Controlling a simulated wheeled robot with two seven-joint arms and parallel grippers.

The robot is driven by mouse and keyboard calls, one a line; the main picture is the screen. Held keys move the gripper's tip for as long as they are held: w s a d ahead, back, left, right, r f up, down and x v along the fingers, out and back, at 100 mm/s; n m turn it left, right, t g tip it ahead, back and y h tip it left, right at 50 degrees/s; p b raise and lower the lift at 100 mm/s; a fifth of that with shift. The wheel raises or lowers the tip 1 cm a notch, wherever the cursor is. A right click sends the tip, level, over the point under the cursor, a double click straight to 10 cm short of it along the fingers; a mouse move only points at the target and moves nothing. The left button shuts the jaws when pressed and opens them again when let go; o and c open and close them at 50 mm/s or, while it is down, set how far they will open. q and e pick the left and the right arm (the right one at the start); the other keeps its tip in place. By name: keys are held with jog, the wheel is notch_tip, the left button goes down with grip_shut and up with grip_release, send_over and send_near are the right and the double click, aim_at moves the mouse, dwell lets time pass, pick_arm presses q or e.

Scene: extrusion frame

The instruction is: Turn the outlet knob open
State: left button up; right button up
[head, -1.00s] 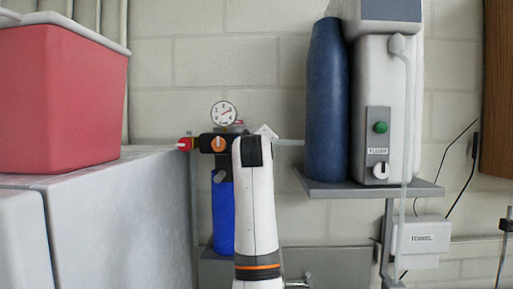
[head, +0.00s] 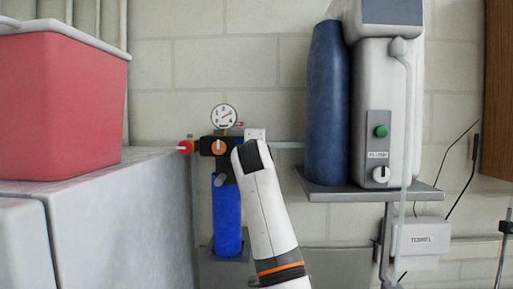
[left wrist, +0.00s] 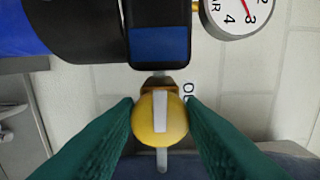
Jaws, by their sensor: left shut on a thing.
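In the left wrist view, a round yellow knob (left wrist: 172,128) with a white bar across its face sits on the end of a fitting. The two green fingers of my left gripper (left wrist: 160,112) press on it from both sides. The bar lies nearly along the picture's vertical. Printed letters, partly hidden, show beside it. In the head view my arm covers the yellow knob and the fingers. The black regulator there carries an orange knob (head: 218,147) on its front, a red knob (head: 185,147) at its left end and a round dial gauge (head: 223,116) above. My right gripper is in no view.
A blue cylinder (head: 228,215) is below the regulator. A shelf (head: 375,193) at right bears a dark blue bottle (head: 327,105) and a white unit with a green button (head: 380,131). A red bin (head: 62,105) sits on the grey cabinet (head: 115,215) at left.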

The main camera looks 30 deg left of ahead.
pick_arm(q)
jog(key=shift+n, duration=0.3)
jog(key=o, duration=1)
jog(key=shift+a, duration=0.1)
jog(key=shift+c, duration=0.2)
jog(key=b+v, duration=0.6)
jog(key=v, duration=0.6)
jog(key=shift+s+f, duration=0.1)
